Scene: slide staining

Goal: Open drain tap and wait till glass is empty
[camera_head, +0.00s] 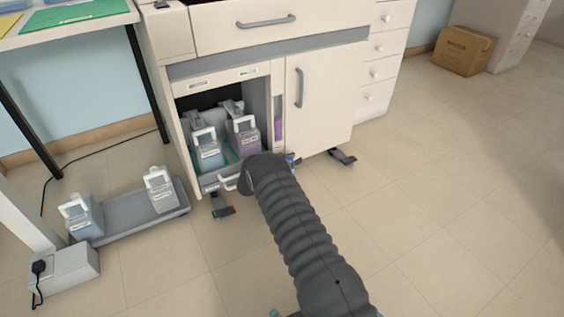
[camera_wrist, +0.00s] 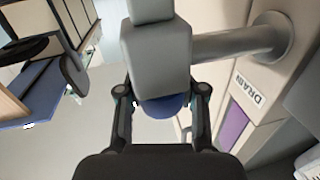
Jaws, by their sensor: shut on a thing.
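The drain tap (camera_wrist: 158,60) is a grey block on a round pipe that runs to the cabinet front in the wrist view, with a blue part (camera_wrist: 163,106) beneath it. My gripper (camera_wrist: 162,98) has one finger on each side of the blue part and is shut on the tap. A "DRAIN" label (camera_wrist: 249,90) sits beside it. The glass (camera_head: 279,118) is a narrow upright strip in the cabinet front with purple in it; purple also shows in the wrist view (camera_wrist: 232,128). In the head view my arm hides most of the gripper and tap.
The open cabinet compartment holds a bluish bottle (camera_head: 207,150) and a purple bottle (camera_head: 243,138). More bottles stand on a grey tray (camera_head: 128,221) on the floor at left. A cardboard box (camera_head: 463,51) is at back right. The floor at right is clear.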

